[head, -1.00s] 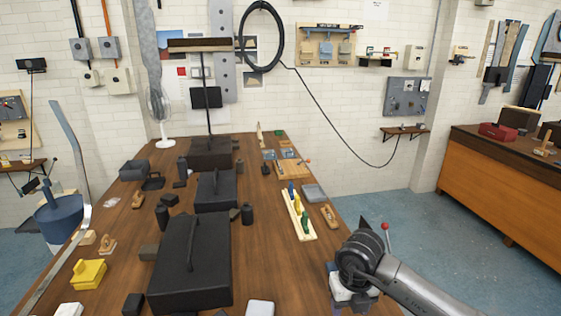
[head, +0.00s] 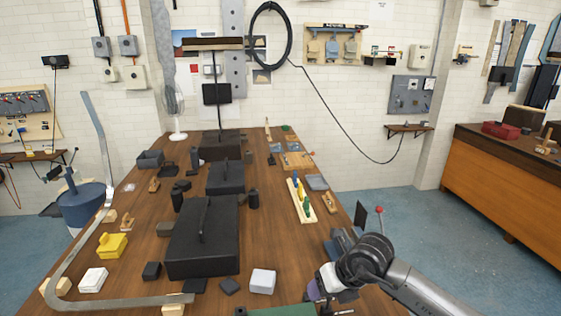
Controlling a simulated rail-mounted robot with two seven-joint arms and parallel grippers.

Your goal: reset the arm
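My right arm comes in from the lower right. Its wrist hides most of my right gripper (head: 326,288), which is over the front right edge of the wooden table (head: 285,229). The fingers are too small and covered to tell whether they are open or shut. My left arm and gripper are not in view.
Black toolboxes (head: 202,240) stand along the table's middle. A pale rack with coloured pieces (head: 301,201), a white block (head: 262,281) and a yellow box (head: 112,245) lie around them. A long bent metal strip (head: 105,302) runs along the left and front. Blue floor lies open at right.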

